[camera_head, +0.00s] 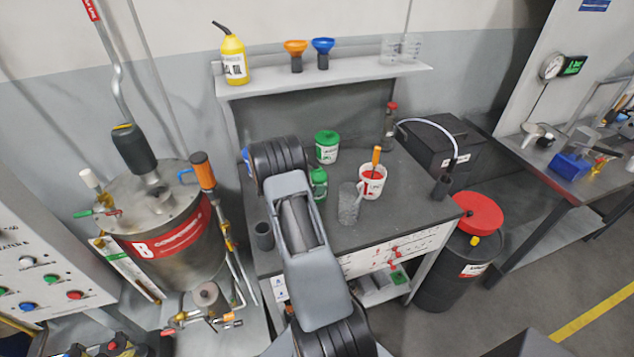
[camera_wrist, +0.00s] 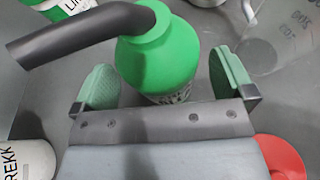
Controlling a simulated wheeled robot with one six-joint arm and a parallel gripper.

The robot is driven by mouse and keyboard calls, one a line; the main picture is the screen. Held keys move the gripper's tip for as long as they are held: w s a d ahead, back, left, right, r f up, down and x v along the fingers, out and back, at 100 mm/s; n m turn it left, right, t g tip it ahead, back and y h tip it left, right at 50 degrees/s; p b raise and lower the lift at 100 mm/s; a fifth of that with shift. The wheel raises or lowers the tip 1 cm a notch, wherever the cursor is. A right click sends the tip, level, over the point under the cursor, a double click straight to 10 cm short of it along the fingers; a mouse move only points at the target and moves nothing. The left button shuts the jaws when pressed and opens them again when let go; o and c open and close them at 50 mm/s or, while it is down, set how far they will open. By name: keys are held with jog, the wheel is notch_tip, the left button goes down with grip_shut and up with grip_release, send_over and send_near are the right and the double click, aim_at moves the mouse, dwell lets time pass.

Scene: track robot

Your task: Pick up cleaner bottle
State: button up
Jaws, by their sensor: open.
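A green bottle (camera_wrist: 160,55) with a bent black spout stands upright in the wrist view; its lower part is hidden by my gripper. It carries no readable name there, so I cannot confirm that it is the cleaner bottle. My gripper (camera_wrist: 163,66) is open, with one green-padded finger on each side of the bottle. I cannot tell whether either pad touches it. In the head view my arm hides the gripper, and a green container (camera_head: 319,184) shows just right of the arm on the dark workbench (camera_head: 415,190).
A green-and-white tub (camera_head: 327,147), a white-and-red pot (camera_head: 372,182) with an orange-handled tool and a grey mesh-like beaker (camera_head: 349,204) stand nearby. A dark cup (camera_head: 263,236) is left of my arm. The shelf above holds a yellow bottle (camera_head: 233,62) and funnels.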

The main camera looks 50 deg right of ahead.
jog(key=shift+s+d+f, duration=0.1)
jog(key=shift+d+f, duration=0.1)
jog(key=shift+d, duration=0.25)
jog(key=shift+c, duration=0.4)
jog(key=c, duration=1.1)
